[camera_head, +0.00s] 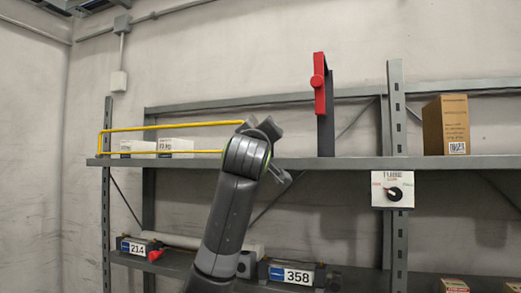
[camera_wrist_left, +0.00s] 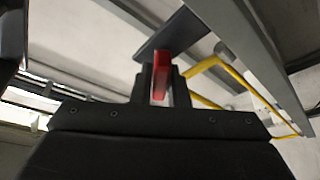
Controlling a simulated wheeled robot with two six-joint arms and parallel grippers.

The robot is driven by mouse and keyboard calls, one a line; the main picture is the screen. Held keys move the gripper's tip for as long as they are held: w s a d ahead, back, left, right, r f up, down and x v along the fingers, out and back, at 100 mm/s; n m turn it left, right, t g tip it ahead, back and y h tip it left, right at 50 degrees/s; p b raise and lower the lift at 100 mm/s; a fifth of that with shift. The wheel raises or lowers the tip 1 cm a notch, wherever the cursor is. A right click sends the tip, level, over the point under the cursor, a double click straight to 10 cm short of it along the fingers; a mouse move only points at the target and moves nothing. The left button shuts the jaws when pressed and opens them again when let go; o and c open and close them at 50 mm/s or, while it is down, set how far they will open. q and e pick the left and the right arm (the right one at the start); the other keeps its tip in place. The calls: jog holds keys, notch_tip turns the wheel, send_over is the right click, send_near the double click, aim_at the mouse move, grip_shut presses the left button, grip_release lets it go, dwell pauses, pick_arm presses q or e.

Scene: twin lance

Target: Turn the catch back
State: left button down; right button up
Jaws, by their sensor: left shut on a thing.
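In the left wrist view, my left gripper (camera_wrist_left: 160,88) is shut on a narrow red piece (camera_wrist_left: 161,76), with a dark plate (camera_wrist_left: 172,36) just behind it. A red bar with a round knob (camera_head: 319,83) stands upright against a dark post (camera_head: 326,125) on the shelf, right of my wrist. I cannot tell whether it is the piece in my jaws. A yellow bar frame (camera_head: 170,127) runs from the left to behind my wrist; it also shows in the wrist view (camera_wrist_left: 232,72). My right gripper is out of view.
The upper shelf (camera_head: 350,163) carries white boxes (camera_head: 175,146) at left and a brown carton (camera_head: 446,125) at right. A TUBE panel (camera_head: 393,189) with a black knob hangs below its edge. Units marked 214 (camera_head: 137,248) and 358 (camera_head: 297,275) sit lower.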

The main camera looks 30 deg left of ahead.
pick_arm(q)
jog(key=n+b, duration=0.1)
jog(key=n, duration=0.1)
jog(key=n+g+y+b, duration=0.1)
jog(key=shift+f+n, duration=0.2)
jog(key=shift+n, duration=0.2)
jog(key=n+g+b, duration=0.1)
jog(key=n+b, duration=0.1)
jog(key=n, duration=0.1)
jog(key=shift+g, duration=0.3)
jog(key=n+g+b, duration=0.1)
jog(key=n, duration=0.1)
jog(key=shift+a+n, duration=0.1)
jog(key=shift+n, duration=0.3)
jog(key=shift+n+g, duration=0.4)
jog(key=shift+n, duration=0.8)
jog(key=shift+n+b, duration=0.3)
jog(key=c, duration=1.4)
grip_release()
jog(key=shift+c, duration=0.2)
jog(key=shift+s, duration=0.1)
